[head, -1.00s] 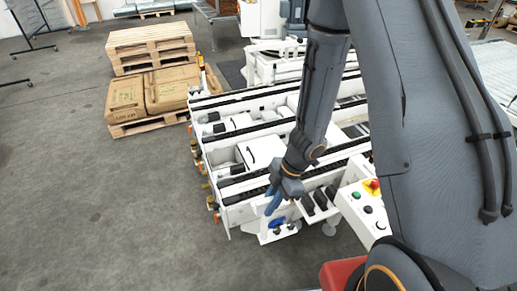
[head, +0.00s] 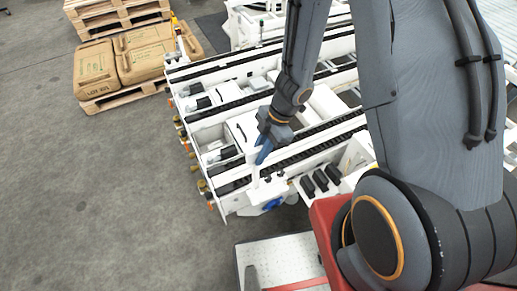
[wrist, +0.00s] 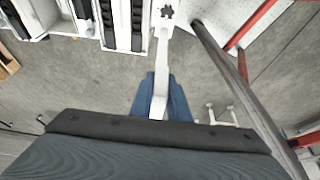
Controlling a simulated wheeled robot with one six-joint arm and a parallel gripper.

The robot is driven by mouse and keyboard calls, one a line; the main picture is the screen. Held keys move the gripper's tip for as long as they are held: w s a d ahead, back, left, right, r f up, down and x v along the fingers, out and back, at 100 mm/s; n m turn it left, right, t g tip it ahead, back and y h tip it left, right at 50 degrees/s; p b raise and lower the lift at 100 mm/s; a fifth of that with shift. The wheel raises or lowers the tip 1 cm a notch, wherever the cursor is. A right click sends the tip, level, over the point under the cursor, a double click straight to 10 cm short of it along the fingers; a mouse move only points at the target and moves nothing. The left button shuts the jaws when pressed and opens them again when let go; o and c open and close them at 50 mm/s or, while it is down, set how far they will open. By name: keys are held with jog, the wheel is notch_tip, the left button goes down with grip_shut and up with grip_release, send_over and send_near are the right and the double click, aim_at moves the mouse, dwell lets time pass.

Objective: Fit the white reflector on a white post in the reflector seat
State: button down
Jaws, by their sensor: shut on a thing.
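My gripper (head: 263,153) has blue fingers and is shut on the white post. In the wrist view the post (wrist: 160,75) stands out from between the blue fingers (wrist: 160,100). A pale end with a dark star-shaped mark (wrist: 166,12) shows in line with it at the top edge; I cannot tell whether this is part of the held piece. In the head view the gripper is above the near edge of the white conveyor machine (head: 232,204). The reflector's face is not clear, and I cannot make out the reflector seat.
Several black blocks (head: 320,181) sit on a white holder right of the gripper. A blue round part (head: 272,204) is low on the machine's near side. Brown sacks (head: 144,52) lie on a pallet at the back left. The grey floor at left is clear.

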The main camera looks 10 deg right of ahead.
jog(key=shift+f+b, duration=1.15)
jog(key=shift+f, duration=0.2)
notch_tip(320, 180, down, 4)
jog(key=b, duration=0.6)
jog(key=shift+d+p, duration=0.1)
jog(key=shift+p, duration=0.5)
jog(key=shift+f+b, duration=0.35)
jog(key=shift+f, duration=0.6)
dwell(1.0)
jog(key=c, duration=1.6)
grip_release()
